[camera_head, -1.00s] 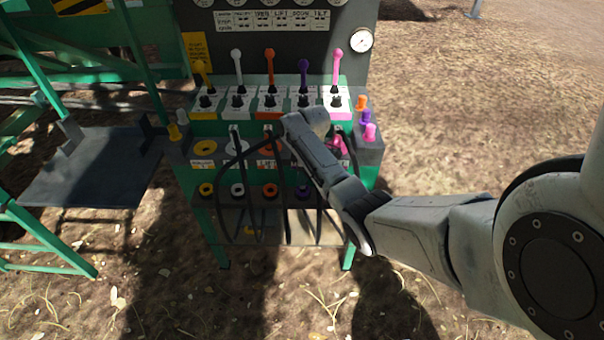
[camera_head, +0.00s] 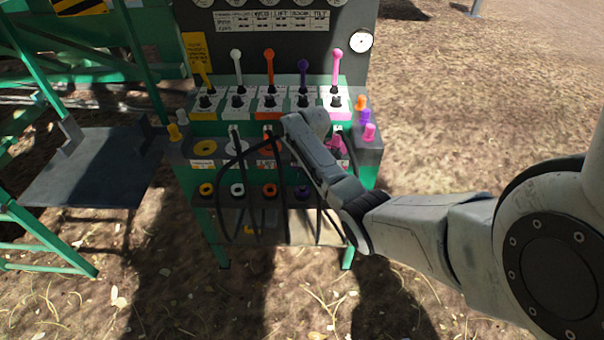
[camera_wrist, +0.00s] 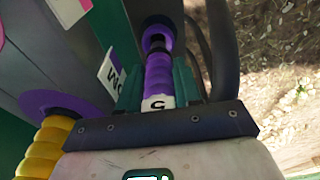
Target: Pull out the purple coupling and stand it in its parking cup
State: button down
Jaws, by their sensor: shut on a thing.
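In the wrist view my gripper (camera_wrist: 158,80) is shut on the purple coupling (camera_wrist: 159,68), with a green finger on each side of its ribbed body. The coupling's dark tip points at a purple ring with a dark opening (camera_wrist: 153,28), which looks like the purple parking cup. The tip is at or close to the mouth; I cannot tell how deep it sits. In the head view the purple ring (camera_head: 302,193) shows in the lower row of the stand. My arm hides the gripper and the coupling there.
A yellow coupling (camera_wrist: 40,152) stands at a purple disc (camera_wrist: 62,103) beside my gripper. Black hoses (camera_head: 232,205) hang before the stand. Levers (camera_head: 270,68) rise behind, and orange, purple and pink pieces (camera_head: 366,117) stand at the right. A dark tray (camera_head: 90,175) is left.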

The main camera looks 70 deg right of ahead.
jog(key=shift+f+b, duration=0.75)
jog(key=shift+f, duration=0.45)
dwell(1.2)
jog(key=shift+a+f, duration=0.1)
jog(key=shift+f, duration=0.2)
jog(key=shift+s+a+f+b, duration=0.1)
jog(key=shift+s+f+b, duration=0.05)
jog(key=shift+f+b, duration=0.15)
jog(key=c, duration=0.8)
grip_release()
jog(key=shift+f, duration=0.1)
jog(key=shift+r+p, duration=0.65)
jog(key=shift+o, duration=0.9)
jog(key=shift+r, duration=0.3)
jog(key=shift+w+d+r+p, duration=0.1)
jog(key=shift+d+r+p, duration=0.05)
jog(key=shift+r+p, duration=0.85)
jog(key=shift+w+d+r+p, duration=0.1)
jog(key=shift+d+r+p, duration=0.05)
jog(key=shift+r+p, duration=0.85)
jog(key=shift+w+d+r+p, duration=0.15)
jog(key=shift+r+p, duration=0.6)
jog(key=shift+r, duration=0.4)
jog(key=shift+s, duration=0.1)
